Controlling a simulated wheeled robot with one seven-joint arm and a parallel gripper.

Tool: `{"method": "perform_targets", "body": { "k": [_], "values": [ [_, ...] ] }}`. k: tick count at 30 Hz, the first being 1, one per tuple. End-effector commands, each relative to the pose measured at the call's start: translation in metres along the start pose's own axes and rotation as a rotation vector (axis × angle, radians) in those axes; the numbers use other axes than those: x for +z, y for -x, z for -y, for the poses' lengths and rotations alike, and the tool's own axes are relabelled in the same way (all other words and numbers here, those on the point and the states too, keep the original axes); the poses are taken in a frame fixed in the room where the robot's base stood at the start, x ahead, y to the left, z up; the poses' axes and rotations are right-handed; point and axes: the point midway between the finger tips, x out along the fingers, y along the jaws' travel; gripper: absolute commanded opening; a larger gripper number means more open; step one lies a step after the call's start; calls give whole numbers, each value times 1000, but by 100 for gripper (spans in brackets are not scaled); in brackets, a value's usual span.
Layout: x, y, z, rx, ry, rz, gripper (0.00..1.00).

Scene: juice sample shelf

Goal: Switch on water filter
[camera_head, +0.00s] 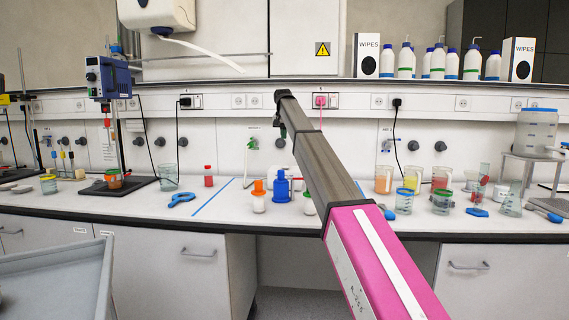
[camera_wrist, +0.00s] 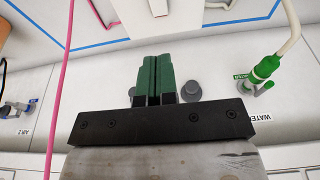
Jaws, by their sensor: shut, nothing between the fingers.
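No part of these frames can be surely told as the water filter or its switch. In the wrist view, a green water tap (camera_wrist: 262,72) with a pale hose is on the wall panel at the right, by labels reading "WATER". My gripper (camera_wrist: 156,60) has dark green fingers, pressed together and empty, left of the tap and apart from it. A grey knob (camera_wrist: 190,91) shows just right of the fingers, and another is partly hidden at their left. In the head view, the tap (camera_head: 252,145) is on the wall left of my arm, whose far end hides the fingers.
A pink plug (camera_head: 320,101) sits in a wall socket behind my arm. Bottles (camera_head: 282,186) and beakers (camera_head: 384,180) stand on the bench below and beside the arm. A stirrer stand (camera_head: 108,80) is at the left. A clear blue-lidded container (camera_head: 536,132) is on a stand at the right.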

Motion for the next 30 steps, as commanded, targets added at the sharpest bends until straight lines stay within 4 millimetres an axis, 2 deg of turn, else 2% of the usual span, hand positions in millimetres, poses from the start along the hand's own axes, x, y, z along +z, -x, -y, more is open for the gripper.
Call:
{"method": "perform_targets", "body": {
  "k": [5,8,24,30],
  "values": [
    [0,-4,0,0,0,0,0],
    [0,-14,0,0,0,1,0],
    [4,-110,-1,0,0,1,0],
    [12,-130,0,0,0,0,0]
  ]
}}
